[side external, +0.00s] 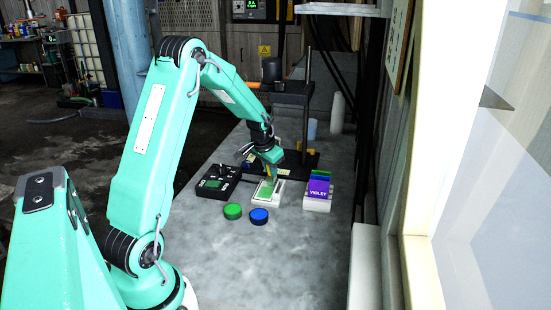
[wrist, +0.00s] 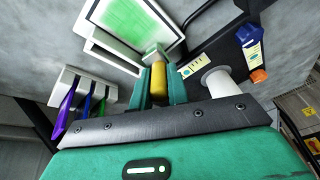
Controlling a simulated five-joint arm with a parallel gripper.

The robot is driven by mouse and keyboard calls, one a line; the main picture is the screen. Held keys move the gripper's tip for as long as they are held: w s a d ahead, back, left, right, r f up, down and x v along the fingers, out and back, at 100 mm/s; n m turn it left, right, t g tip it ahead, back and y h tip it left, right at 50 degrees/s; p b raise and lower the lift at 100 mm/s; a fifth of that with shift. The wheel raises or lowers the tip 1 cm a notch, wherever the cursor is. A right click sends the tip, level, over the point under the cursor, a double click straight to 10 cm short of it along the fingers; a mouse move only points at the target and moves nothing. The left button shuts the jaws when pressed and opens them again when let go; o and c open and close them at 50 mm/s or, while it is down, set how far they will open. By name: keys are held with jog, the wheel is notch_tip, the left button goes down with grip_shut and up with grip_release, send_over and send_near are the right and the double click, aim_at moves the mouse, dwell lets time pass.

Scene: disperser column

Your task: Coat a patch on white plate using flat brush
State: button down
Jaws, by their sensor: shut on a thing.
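My gripper (side external: 268,156) is shut on the yellow handle of the flat brush (side external: 270,173) and holds it over the white plate (side external: 279,191). In the wrist view, the brush's yellow handle (wrist: 158,80) sits between the teal fingers of my gripper (wrist: 160,92), its pale head at the plate's near edge. The plate shows its white rim (wrist: 113,45) and a large streaky green patch (wrist: 132,28). Whether the bristles touch the plate cannot be told.
A green disc (side external: 232,212) and a blue disc (side external: 259,215) lie in front. A black column stand (side external: 291,120) rises behind. The front worktop (side external: 280,265) is clear.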

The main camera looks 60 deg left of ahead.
jog(key=shift+r, duration=3.05)
jog(key=shift+r, duration=0.1)
jog(key=shift+r, duration=1.4)
